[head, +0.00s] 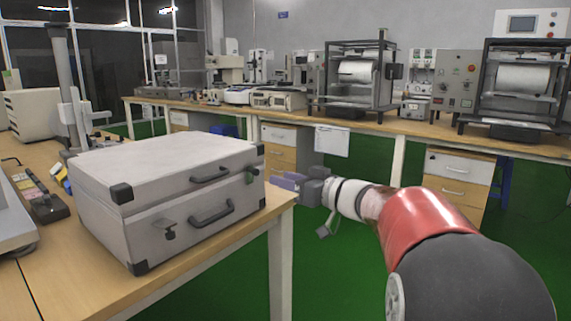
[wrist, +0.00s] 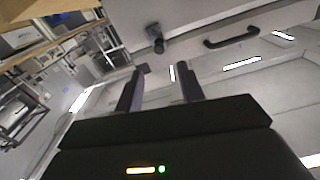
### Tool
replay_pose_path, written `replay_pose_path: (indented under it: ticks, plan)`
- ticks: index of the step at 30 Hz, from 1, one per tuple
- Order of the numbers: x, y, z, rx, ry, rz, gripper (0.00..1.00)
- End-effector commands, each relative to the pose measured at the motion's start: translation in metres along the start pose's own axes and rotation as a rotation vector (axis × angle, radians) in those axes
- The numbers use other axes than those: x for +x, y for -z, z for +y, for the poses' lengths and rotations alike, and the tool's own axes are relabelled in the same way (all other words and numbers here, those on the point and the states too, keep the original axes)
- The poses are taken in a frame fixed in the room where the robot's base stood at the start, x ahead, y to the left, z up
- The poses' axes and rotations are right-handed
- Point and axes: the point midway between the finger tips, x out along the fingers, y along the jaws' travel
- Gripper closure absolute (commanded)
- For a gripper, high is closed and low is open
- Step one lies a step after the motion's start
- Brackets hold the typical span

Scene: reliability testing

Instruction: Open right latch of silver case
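The silver case (head: 150,163) stands closed on the wooden table in the head view, its front turned toward the right. Its right latch (head: 250,176) is a small dark piece near the front's right end. This latch (wrist: 155,38) shows in the wrist view, just beyond my fingertips. My gripper (head: 286,182) is to the right of the case, beside the right latch. In the wrist view my gripper (wrist: 163,75) has its two fingers apart with nothing between them. The fingers look apart from the latch. I cannot tell whether the latch is lifted.
The case's left latch (head: 168,230) and two dark handles, one upper (head: 210,176) and one lower (head: 213,214), are on the same front. The table edge (head: 215,251) runs below it. Open green floor (head: 345,260) lies to the right. A bench (head: 290,115) with machines stands behind.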

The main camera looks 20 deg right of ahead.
Motion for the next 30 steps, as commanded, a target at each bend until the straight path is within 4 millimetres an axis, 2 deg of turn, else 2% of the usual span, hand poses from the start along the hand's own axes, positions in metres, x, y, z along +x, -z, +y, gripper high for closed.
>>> replay_pose_path:
  ticks: [5,18,23,30]
  plan:
    - [0.005,-0.006,-0.003,0.028,0.064,-0.022,0.61]
    - [0.068,-0.007,-0.007,0.027,0.063,-0.02,0.61]
    - [0.076,-0.006,-0.007,0.026,0.06,-0.02,0.61]
    - [0.077,-0.007,-0.007,0.026,0.06,-0.02,0.61]
